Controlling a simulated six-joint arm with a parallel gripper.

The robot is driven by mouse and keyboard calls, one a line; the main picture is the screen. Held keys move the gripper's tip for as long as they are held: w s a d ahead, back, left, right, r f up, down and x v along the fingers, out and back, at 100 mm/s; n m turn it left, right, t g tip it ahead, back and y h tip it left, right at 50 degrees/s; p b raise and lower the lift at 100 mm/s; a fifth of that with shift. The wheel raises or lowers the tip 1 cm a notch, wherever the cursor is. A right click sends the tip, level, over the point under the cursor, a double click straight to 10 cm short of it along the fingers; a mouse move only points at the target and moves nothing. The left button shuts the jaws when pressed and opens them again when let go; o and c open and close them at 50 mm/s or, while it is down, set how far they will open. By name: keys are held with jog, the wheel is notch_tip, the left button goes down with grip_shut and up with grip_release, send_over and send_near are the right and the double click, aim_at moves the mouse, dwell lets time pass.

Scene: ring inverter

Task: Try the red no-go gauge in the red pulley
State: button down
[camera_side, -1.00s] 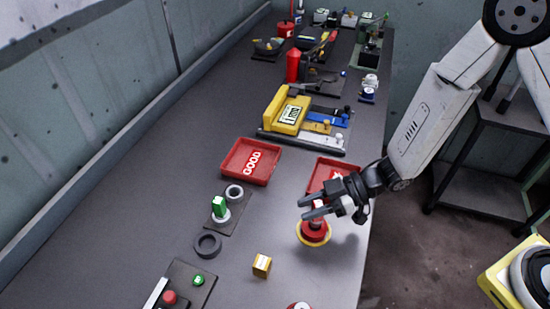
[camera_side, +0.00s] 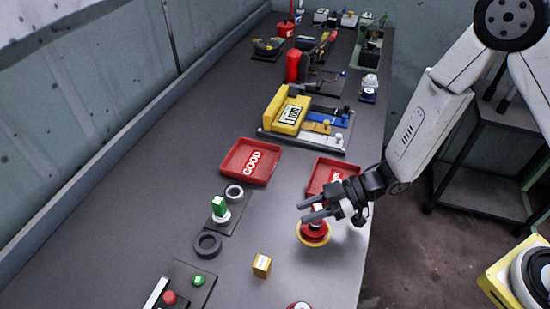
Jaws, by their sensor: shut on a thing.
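The red pulley (camera_side: 314,238) with a yellow rim lies on the bench in front of the right red tray. My gripper (camera_side: 302,212) is just above it, reaching in from the right, shut on the red no-go gauge (camera_side: 319,209), of which only a small pale and red part shows between the fingers. The gauge is over the middle of the pulley. The fingers hide its lower end, so I cannot tell whether it touches or enters the bore. A green gauge (camera_side: 219,206) stands upright in a dark holder plate (camera_side: 236,211) at the left.
A red GOOD tray (camera_side: 231,158) and a second red tray (camera_side: 318,176) lie behind. A grey ring (camera_side: 207,245), a brass block (camera_side: 262,265) and a button panel (camera_side: 193,285) are nearer the front. A yellow fixture (camera_side: 285,108) stands further back. The bench's right edge is close.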

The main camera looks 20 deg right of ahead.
jog(key=shift+f, duration=0.8)
dwell(0.7)
jog(key=shift+r, duration=0.25)
dwell(0.7)
notch_tip(320, 180, up, 6)
jog(key=shift+r, duration=0.25)
dwell(1.3)
jog(key=shift+w+r, duration=0.1)
dwell(0.4)
